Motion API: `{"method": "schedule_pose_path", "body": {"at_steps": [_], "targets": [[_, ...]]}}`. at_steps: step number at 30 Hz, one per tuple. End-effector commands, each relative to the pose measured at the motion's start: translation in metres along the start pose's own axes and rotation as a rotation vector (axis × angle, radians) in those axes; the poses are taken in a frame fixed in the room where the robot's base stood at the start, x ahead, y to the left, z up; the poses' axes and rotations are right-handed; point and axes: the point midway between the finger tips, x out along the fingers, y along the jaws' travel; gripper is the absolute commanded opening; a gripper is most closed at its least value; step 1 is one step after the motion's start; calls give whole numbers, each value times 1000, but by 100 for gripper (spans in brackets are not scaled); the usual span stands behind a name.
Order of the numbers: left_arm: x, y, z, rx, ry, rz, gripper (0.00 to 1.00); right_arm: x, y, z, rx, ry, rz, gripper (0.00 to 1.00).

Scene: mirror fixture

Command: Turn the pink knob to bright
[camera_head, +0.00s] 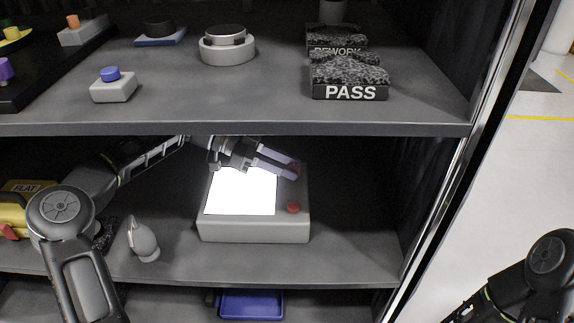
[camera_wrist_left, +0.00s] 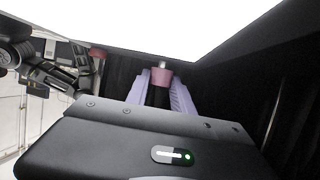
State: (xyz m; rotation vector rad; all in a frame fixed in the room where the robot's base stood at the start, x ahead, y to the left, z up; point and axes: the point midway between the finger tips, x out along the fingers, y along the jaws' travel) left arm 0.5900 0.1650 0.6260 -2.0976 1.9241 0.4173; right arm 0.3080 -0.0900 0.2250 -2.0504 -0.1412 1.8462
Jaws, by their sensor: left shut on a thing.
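A light box (camera_head: 255,231) with a bright white panel (camera_head: 243,192) stands on the lower shelf. My left gripper (camera_head: 294,170) reaches over its far right corner and is shut on the pink knob there. In the left wrist view, the pink knob (camera_wrist_left: 161,78) sits between the two pale purple fingers (camera_wrist_left: 160,90). A red button (camera_head: 293,207) is on the box's near right part, apart from the fingers. My right arm shows at the lower right of the head view. Part of what looks like my right gripper (camera_wrist_left: 58,76) shows in the left wrist view, its jaws unclear.
The upper shelf's edge (camera_head: 240,130) runs just above my left arm. A grey rounded object (camera_head: 144,240) stands left of the box. A blue tray (camera_head: 252,304) is below. The upper shelf holds a blue-button box (camera_head: 113,87) and blocks marked PASS (camera_head: 348,92) and REWORK.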

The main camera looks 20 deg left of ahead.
Motion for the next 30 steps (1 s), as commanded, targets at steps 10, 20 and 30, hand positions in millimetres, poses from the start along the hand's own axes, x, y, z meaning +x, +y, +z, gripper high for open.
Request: {"method": "schedule_pose_path", "body": {"at_steps": [10,20,30], "targets": [[0,0,0,0,0,0,0,0,0,0,0,0,0,0],[0,1,1,-6,-1,-13,0,2,1,0,0,1,0,0],[0,3,4,-59,-3,-138,0,20,6,-1,1,9,0,0]]}}
